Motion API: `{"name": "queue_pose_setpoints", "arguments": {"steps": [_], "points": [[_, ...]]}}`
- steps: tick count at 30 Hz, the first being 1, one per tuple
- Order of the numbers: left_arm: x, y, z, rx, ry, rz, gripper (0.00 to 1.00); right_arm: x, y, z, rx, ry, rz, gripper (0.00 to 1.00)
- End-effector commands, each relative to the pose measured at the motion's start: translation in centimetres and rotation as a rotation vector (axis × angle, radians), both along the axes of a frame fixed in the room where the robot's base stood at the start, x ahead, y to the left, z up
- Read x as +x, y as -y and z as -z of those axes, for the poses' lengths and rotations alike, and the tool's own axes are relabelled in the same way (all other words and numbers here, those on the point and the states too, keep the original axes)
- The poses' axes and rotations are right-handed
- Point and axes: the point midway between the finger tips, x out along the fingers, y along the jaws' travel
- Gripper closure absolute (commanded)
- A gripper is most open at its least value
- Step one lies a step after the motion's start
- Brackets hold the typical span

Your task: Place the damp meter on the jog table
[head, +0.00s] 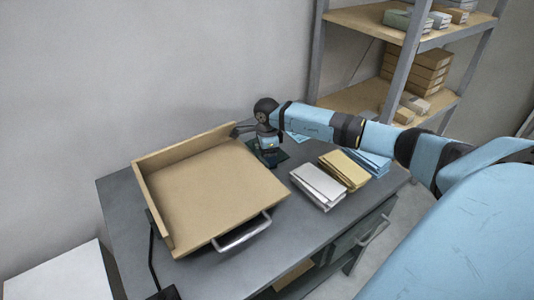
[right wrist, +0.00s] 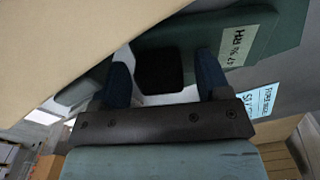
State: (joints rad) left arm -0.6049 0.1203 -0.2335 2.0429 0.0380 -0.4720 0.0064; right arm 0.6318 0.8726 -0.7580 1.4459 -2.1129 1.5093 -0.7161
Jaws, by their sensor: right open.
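In the head view, the damp meter (head: 281,158) lies on the grey bench behind the jog table's right side, mostly hidden by my right gripper. My right gripper (head: 268,148) points down over it. In the right wrist view, its open fingers (right wrist: 160,68) stand either side of the black block; contact cannot be told. The jog table (head: 205,185) is a tan tray, empty, with raised walls at back and left. My left gripper is out of view.
White (head: 318,187), yellow (head: 344,169) and blue (head: 374,162) paper stacks lie right of the jog table. A pale-blue card (head: 299,138) lies behind the meter. A metal handle (head: 243,232) juts from the jog table's front. A shelf (head: 440,100) stands behind right.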

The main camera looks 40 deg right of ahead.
Motion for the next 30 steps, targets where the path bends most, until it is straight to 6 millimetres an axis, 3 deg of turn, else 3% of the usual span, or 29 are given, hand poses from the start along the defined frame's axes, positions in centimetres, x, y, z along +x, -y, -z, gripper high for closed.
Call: {"name": "queue_pose_setpoints", "arguments": {"steps": [5,8,21,30], "points": [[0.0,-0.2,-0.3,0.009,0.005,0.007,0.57,0.0,0.0,-0.7,0.000,0.001,0.000,0.30],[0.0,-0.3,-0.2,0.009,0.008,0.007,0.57,0.1,0.0,-2.1,-0.001,0.003,-0.002,0.30],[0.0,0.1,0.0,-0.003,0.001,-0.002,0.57,0.1,0.0,-10.8,0.000,0.002,0.000,0.30],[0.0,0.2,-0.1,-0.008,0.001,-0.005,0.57,0.0,0.0,-12.4,0.000,0.000,0.000,0.30]]}}
